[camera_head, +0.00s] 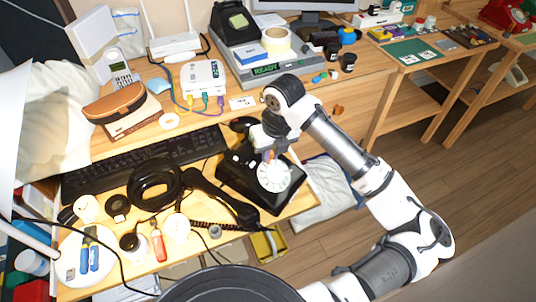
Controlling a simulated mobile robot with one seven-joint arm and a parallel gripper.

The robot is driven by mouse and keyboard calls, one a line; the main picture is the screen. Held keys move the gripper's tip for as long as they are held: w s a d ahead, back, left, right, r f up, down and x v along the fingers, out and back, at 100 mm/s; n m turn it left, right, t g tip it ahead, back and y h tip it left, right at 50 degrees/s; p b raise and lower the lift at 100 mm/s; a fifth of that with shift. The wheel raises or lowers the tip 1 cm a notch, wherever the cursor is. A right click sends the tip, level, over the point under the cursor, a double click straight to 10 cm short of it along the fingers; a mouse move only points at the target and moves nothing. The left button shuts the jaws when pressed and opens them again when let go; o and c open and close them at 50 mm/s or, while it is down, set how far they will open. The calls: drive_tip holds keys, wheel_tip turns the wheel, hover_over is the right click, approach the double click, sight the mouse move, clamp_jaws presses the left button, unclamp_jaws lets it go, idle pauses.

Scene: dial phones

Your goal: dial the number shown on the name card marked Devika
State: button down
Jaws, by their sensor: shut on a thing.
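A black rotary phone (238,176) stands on the desk, with its pale round dial (274,177) facing up. Its black handset (228,203) appears to lie off the phone, to its left, beside a coiled cord. My gripper (268,150) points down just above the upper edge of the dial. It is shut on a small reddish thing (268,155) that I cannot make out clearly. Whether that thing touches the dial is not clear. A small white card (243,102) lies behind the phone; its writing is too small to read, and I cannot identify the Devika card.
A black keyboard (145,163) and a thick black cable coil (155,184) lie left of the phone. A white router (203,78) and a grey READY device (262,65) stand behind. A red phone (507,14) sits far right. Open floor (330,235) lies right of the desk.

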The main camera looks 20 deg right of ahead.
drive_tip(key=shift+d+f, duration=0.1)
drive_tip(key=shift+d, duration=0.1)
drive_tip(key=shift+d+b, duration=0.3)
drive_tip(key=shift+d, duration=0.2)
drive_tip(key=shift+f, duration=0.1)
drive_tip(key=shift+s+d+f+b, duration=0.1)
drive_tip(key=shift+d+f+b, duration=0.05)
drive_tip(key=shift+d+b, duration=0.35)
drive_tip(key=shift+d+f, duration=0.1)
drive_tip(key=shift+d, duration=0.05)
drive_tip(key=shift+s+d+f+b, duration=0.15)
drive_tip(key=shift+s+d+b, duration=0.2)
drive_tip(key=shift+d, duration=0.05)
idle(0.4)
